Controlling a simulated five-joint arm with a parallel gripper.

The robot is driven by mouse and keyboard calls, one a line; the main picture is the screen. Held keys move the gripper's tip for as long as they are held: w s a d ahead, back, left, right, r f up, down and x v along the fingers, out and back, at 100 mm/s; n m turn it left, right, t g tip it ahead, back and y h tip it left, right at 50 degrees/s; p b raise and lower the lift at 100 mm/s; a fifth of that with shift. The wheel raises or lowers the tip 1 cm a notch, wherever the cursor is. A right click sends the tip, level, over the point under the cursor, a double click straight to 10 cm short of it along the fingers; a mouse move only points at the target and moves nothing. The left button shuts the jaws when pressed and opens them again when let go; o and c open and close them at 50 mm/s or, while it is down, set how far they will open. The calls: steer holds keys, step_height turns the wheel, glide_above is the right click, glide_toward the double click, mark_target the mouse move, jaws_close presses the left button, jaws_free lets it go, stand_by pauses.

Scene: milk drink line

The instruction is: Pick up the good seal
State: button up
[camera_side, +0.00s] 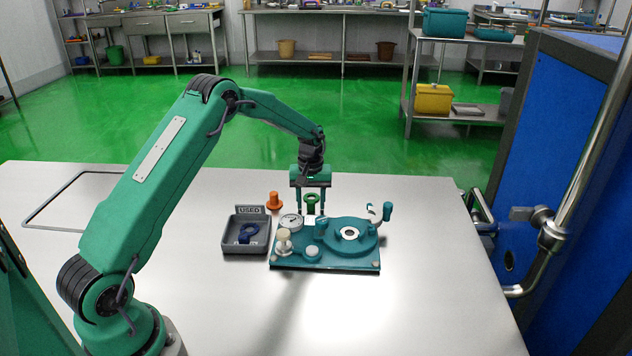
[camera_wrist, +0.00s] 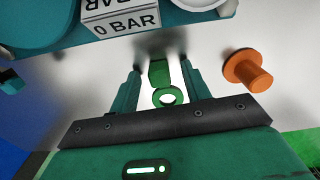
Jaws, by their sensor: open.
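A green seal (camera_side: 311,197), a ring with a tab, stands behind the teal fixture in the side view. It also shows in the wrist view, its ring (camera_wrist: 168,97) between my fingers. A blue seal (camera_side: 248,232) lies in the grey tray labelled USED (camera_side: 232,250). My gripper (camera_side: 311,210) points down over the green seal, and in the wrist view my gripper (camera_wrist: 160,78) has one finger on each side of it. The jaws are open, with a gap showing beside the seal. The seal's lower end is hard to make out.
The teal fixture (camera_side: 285,263) with a round gauge (camera_side: 291,221) and a teal-handled lever (camera_side: 387,211) stands just in front. A "0 BAR" block (camera_wrist: 122,20) is close in the wrist view. An orange knob-shaped piece (camera_side: 274,201) stands to the left. The front table is clear.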

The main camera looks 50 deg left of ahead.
mark_target(311, 200)
steer(key=shift+c, duration=0.2)
jaws_close()
steer(key=shift+r, duration=0.15)
steer(key=shift+r, duration=0.45)
step_height(311, 200, up, 3)
steer(key=shift+r, duration=0.15)
steer(key=s+d+r, duration=0.3)
steer(key=d+r, duration=0.3)
steer(key=d, duration=0.5)
steer(key=shift+d+r, duration=0.2)
steer(key=shift+r, duration=0.1)
